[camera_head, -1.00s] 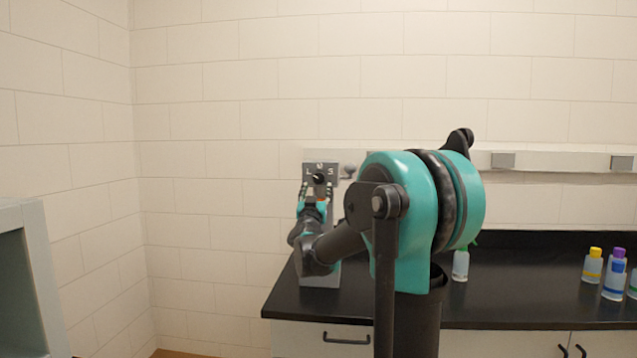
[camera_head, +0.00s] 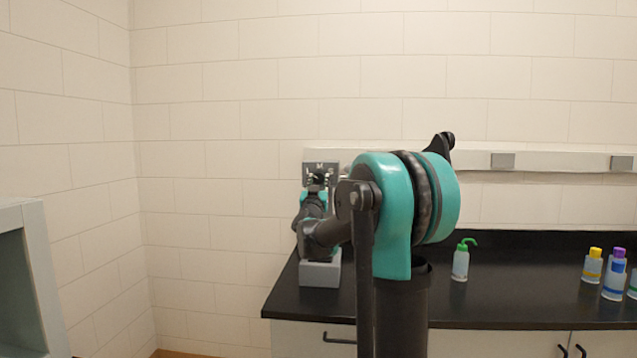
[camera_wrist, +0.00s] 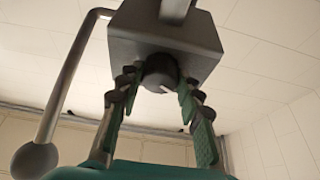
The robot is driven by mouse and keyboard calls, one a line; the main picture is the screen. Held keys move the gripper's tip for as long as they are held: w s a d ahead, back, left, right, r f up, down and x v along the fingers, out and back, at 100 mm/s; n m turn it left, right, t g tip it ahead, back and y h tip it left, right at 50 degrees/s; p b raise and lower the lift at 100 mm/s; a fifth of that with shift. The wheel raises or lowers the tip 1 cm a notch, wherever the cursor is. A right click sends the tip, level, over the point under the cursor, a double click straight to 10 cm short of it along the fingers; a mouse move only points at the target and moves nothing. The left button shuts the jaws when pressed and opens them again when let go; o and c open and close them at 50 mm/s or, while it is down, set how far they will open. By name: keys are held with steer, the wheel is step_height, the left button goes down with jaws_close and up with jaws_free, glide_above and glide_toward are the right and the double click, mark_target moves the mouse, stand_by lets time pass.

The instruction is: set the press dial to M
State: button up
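The press (camera_head: 309,165) is a grey box at the left end of the counter, with letters on its face; M shows at the top. Its dial (camera_wrist: 160,73) is a dark round knob with a white mark, which points right and slightly down in the wrist view. My gripper (camera_wrist: 158,80) is open, with one green-padded finger on each side of the dial. The fingertips are very close to the dial's sides; I cannot tell whether they touch. In the head view my gripper (camera_head: 319,182) covers the lower part of the press face and most of the dial.
The press's grey base (camera_head: 320,274) stands on the black counter (camera_head: 520,290). A green-capped bottle (camera_head: 460,263) and several other bottles stand farther right. A wall rail runs behind.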

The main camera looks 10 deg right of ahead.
steer(key=c, duration=0.4)
steer(key=shift+m, duration=0.5)
steer(key=m+g+h, duration=0.1)
steer(key=m+h, duration=0.1)
steer(key=m, duration=0.2)
steer(key=m+g+h, duration=0.1)
steer(key=m+h, duration=0.1)
steer(key=m, duration=0.2)
steer(key=shift+a+g, duration=0.2)
steer(key=shift+g, duration=0.1)
steer(key=m+g, duration=0.1)
steer(key=m, duration=0.2)
steer(key=m+g+h, duration=0.1)
steer(key=m, duration=0.3)
steer(key=shift+r+g+h, duration=0.15)
steer(key=shift+g+h, duration=0.15)
steer(key=shift+g, duration=0.1)
